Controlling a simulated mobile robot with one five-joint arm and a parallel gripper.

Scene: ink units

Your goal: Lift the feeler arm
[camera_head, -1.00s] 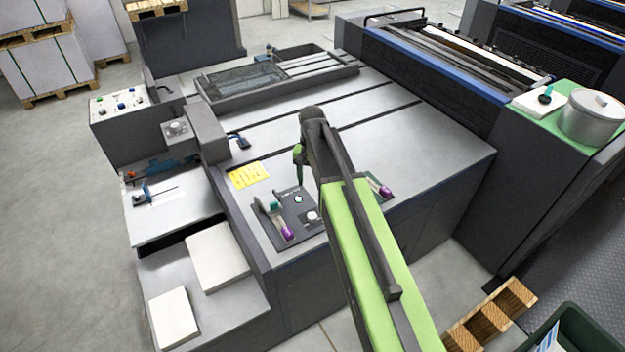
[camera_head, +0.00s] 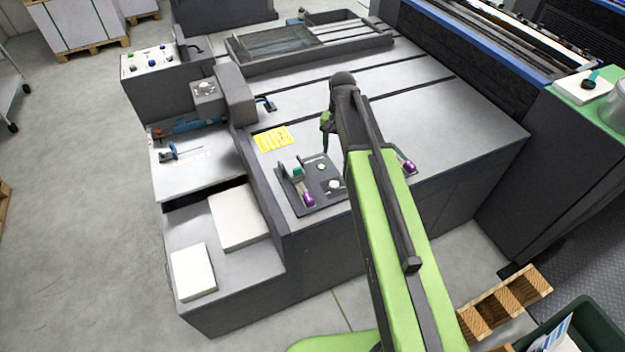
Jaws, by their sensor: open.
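My gripper (camera_head: 326,138) hangs at the end of my green and black arm, pointing down above the dark control panel (camera_head: 325,170) on the machine's front edge. It is small here and appears empty, with clear space below it. The panel carries a grey lever with a teal part and purple end (camera_head: 308,199), and round buttons. A small blue-tipped lever (camera_head: 265,104) sticks out from the grey housing, left of my gripper. A blue and red part (camera_head: 185,127) lies under that housing. I cannot tell which part is the feeler arm.
A yellow note (camera_head: 273,138) lies on the steel table. A blue-handled tool (camera_head: 182,154) lies on the left shelf, with white paper stacks (camera_head: 238,217) below. Another purple-ended lever (camera_head: 408,166) is right of my arm. The tabletop behind my gripper is mostly clear.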

